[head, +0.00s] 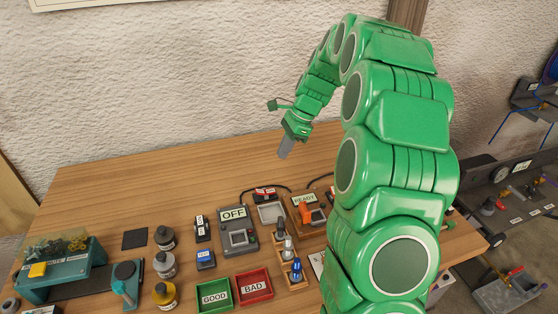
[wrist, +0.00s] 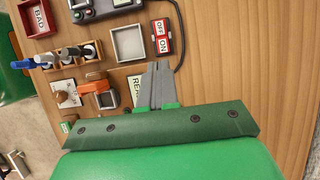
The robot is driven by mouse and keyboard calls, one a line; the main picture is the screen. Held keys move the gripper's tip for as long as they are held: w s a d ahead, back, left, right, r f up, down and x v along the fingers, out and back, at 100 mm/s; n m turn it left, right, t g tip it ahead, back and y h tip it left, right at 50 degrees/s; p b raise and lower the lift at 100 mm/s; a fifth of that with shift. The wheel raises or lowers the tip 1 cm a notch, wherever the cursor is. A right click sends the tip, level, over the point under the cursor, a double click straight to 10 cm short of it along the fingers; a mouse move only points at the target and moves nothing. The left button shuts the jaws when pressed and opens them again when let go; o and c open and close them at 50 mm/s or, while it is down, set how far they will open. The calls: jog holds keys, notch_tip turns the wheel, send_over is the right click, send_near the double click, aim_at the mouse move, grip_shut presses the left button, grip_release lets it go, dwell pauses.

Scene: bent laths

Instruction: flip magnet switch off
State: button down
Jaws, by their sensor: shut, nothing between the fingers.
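A small red-and-black switch (wrist: 171,38) with OFF and ON labels sits on the wooden table. In the head view the switch (head: 264,194) lies behind a small grey tray, with a black cable running from it. In the wrist view it is just beyond my fingertips, its ON label nearer to them. My gripper (head: 284,155) is shut and empty, pointing down above the back of the table, apart from the switch. In the wrist view its grey fingers (wrist: 158,66) are together. They partly cover a READY sign (wrist: 135,90). I cannot tell which way the switch is set.
A grey box with an OFF sign (head: 233,213), an empty grey tray (wrist: 128,44) and an orange device (head: 312,214) stand close by. Bottles, GOOD (head: 215,294) and BAD (head: 254,286) trays and a screwdriver rack (head: 293,272) are nearer the front. The table's back left is clear.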

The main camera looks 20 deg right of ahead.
aim_at(261, 192)
jog(key=shift+a, duration=0.25)
jog(key=x, duration=1.4)
jog(key=shift+a+r, duration=0.1)
jog(key=shift+a+h, duration=0.25)
jog(key=shift+h, duration=0.05)
jog(key=shift+d, duration=0.25)
dwell(0.4)
jog(key=shift+d, duration=0.6)
